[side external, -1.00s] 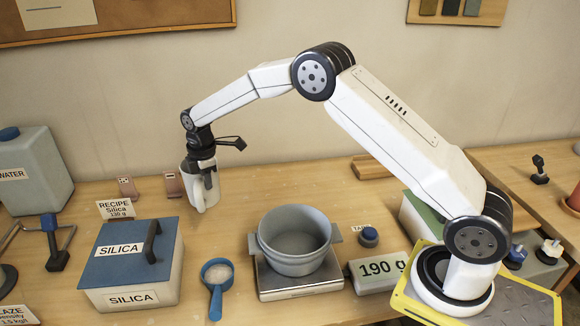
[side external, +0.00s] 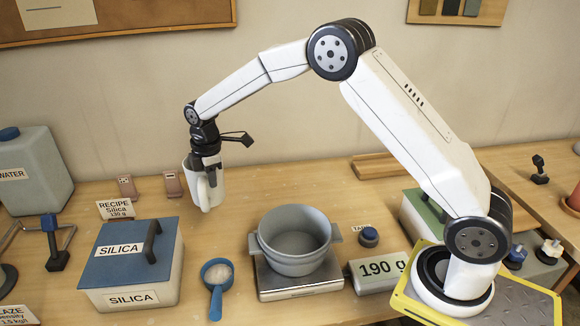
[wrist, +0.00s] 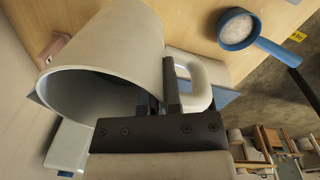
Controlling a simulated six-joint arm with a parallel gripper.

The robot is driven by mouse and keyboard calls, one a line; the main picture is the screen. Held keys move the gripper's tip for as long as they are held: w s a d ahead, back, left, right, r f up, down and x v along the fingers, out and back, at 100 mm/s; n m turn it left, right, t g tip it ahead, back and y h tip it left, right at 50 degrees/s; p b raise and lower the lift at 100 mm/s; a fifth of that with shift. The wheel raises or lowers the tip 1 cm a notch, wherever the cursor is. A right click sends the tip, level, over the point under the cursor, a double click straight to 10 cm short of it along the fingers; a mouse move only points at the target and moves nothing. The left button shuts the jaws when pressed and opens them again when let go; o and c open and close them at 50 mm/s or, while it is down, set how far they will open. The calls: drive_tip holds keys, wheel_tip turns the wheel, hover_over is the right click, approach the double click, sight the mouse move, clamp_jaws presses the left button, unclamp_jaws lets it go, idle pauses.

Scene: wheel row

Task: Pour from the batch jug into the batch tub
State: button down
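The batch jug (side external: 203,190) is a white jug held upright in the air by my gripper (side external: 207,164). In the wrist view the jug (wrist: 130,55) fills the upper left and the gripper (wrist: 172,106) is shut on its handle. The jug's inside looks dark there, and I cannot tell what it holds. The batch tub (side external: 296,268) is a grey two-handled tub on a scale (side external: 300,292), to the right of and below the jug. The tub's visible inside looks empty, though its bottom is partly hidden. The display (side external: 378,270) reads 190 g.
A blue-lidded silica box (side external: 130,250) and a blue scoop (side external: 217,272) with white powder stand left of the tub. A recipe card (side external: 114,210) reads silica 130 g. A tare button (side external: 368,237) is right of the tub. The table behind the tub is mostly clear.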

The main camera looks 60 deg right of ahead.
drive_tip(key=s+a+r, duration=0.1)
drive_tip(key=s+r, duration=0.1)
drive_tip(key=s, duration=1.3)
drive_tip(key=s+r, duration=0.2)
drive_tip(key=s, duration=1.3)
drive_tip(key=shift+a+r, duration=0.15)
drive_tip(key=shift+a, duration=0.25)
drive_tip(key=shift+a+r+g+y, duration=0.1)
drive_tip(key=shift+r+g+y, duration=0.7)
drive_tip(key=shift+r+g+y, duration=0.55)
drive_tip(key=shift+g+y, duration=0.25)
drive_tip(key=shift+y, duration=0.1)
